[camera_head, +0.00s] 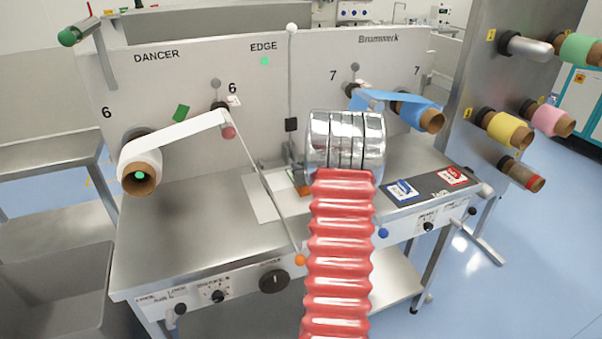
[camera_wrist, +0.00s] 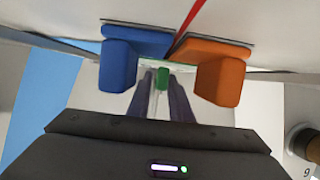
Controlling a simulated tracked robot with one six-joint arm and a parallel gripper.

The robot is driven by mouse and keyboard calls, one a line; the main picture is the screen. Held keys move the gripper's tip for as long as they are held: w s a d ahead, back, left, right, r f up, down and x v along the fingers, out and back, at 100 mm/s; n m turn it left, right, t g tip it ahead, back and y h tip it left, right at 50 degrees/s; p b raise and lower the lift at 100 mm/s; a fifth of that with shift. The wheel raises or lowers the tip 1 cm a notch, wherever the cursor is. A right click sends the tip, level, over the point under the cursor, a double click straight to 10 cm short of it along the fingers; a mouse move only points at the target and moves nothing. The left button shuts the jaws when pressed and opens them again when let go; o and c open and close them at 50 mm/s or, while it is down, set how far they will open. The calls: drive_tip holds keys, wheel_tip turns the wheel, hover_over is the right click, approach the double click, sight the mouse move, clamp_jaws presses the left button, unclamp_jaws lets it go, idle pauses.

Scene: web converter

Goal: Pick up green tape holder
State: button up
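In the wrist view a small green block (camera_wrist: 163,78), which looks like the green tape holder, lies beyond and between my two dark finger tips. A blue block (camera_wrist: 119,62) and an orange block (camera_wrist: 222,75) stand to its left and right. My gripper (camera_wrist: 161,87) has its fingers apart with a pale gap between them; I cannot tell whether they touch the green block. A little orange and green shows left of the wrist.
The bench (camera_head: 180,235) carries a white sheet (camera_head: 262,200), a blue card (camera_head: 402,190) and a red card (camera_head: 451,175).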

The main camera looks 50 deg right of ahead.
clamp_jaws()
wheel_tip(320, 180, up, 10)
drive_tip(key=shift+r, duration=0.1)
idle(0.7)
idle(0.4)
